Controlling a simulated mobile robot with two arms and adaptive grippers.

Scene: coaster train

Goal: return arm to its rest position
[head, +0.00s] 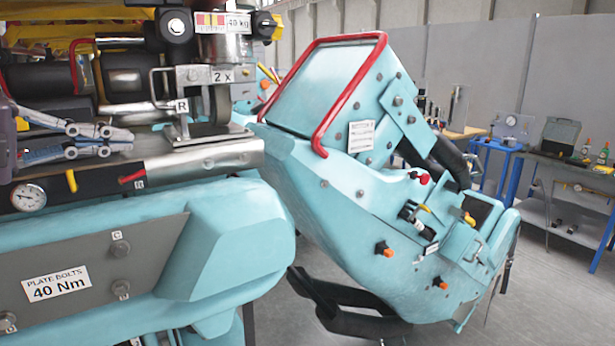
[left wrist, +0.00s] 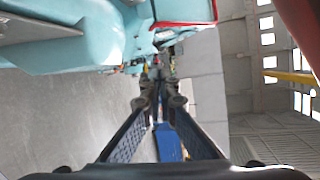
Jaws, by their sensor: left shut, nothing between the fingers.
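My left gripper (head: 120,143) comes in from the left edge of the head view, beside the teal coaster car's side. Its two blue-grey fingers point right and are shut with nothing held. It hangs in front of the dark cylinder and metal tube of the car's underside, and I cannot tell whether it touches them. In the left wrist view the gripper (left wrist: 159,102) has its dark fingers running away from the camera, with no object between them. My right gripper is in neither view.
The near teal coaster car (head: 235,235) fills the left, with a gauge (head: 29,197), wheel bracket and bolted plate. A second teal car (head: 370,215) with a red-edged panel stands tilted in the middle. A blue workbench (head: 570,160) stands at right. Grey floor (head: 560,300) is clear at lower right.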

